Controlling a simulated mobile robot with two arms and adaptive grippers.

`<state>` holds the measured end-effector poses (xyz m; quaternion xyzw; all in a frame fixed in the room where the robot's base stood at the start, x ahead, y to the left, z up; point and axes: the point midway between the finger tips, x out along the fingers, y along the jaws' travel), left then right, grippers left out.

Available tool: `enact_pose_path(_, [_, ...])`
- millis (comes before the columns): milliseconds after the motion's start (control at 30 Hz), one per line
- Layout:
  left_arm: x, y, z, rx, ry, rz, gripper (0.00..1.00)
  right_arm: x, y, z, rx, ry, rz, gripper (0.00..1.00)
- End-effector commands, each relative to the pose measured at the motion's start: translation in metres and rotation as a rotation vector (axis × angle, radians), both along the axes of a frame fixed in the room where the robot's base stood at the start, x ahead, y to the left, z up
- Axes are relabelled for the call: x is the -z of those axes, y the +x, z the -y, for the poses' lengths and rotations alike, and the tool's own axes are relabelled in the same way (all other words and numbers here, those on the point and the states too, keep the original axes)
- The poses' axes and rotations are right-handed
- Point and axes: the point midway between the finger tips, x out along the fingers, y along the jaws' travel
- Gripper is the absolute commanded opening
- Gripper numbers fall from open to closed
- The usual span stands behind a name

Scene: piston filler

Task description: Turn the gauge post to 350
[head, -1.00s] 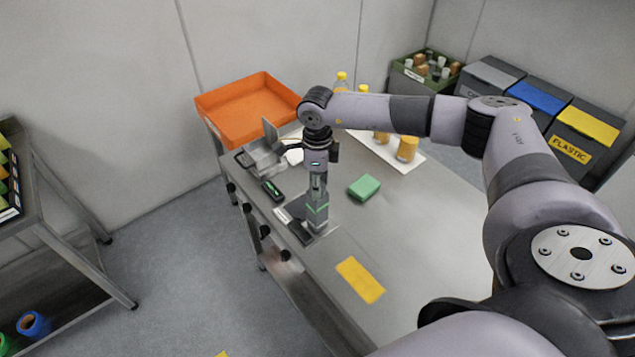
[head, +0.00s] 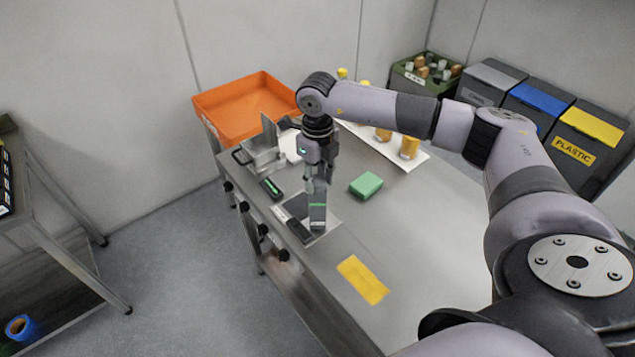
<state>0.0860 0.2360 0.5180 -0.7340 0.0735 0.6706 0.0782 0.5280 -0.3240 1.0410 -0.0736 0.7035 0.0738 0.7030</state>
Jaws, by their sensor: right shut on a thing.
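The gauge post (head: 318,218) is a short grey upright post with a green band, standing on a flat grey plate (head: 333,222) near the table's left edge. My right gripper (head: 316,186) comes down from above and is shut on the top of the post. The fingers hide part of the post's top. A dark block with a light label (head: 298,230) lies beside the post's foot. Any scale figures are too small to read. My left gripper is not in view.
A green sponge (head: 366,185) and a yellow card (head: 362,280) lie on the steel table (head: 420,250). A dark handheld device (head: 271,188) and a metal fixture (head: 262,155) stand left of the post. An orange tray (head: 245,105) is behind. The table's front right is clear.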

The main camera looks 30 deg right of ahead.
Motion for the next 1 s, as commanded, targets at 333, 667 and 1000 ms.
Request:
enact_pose_path(333, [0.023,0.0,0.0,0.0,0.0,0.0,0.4,0.001,0.001,0.0,0.329,0.0,0.004,0.06])
enact_pose_path(667, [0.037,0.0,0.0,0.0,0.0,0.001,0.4,0.0,0.001,0.0,0.627,0.0,0.004,0.06])
enact_pose_path(1000, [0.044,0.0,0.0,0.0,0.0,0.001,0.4,-0.001,0.001,0.0,0.837,0.001,0.004,0.06])
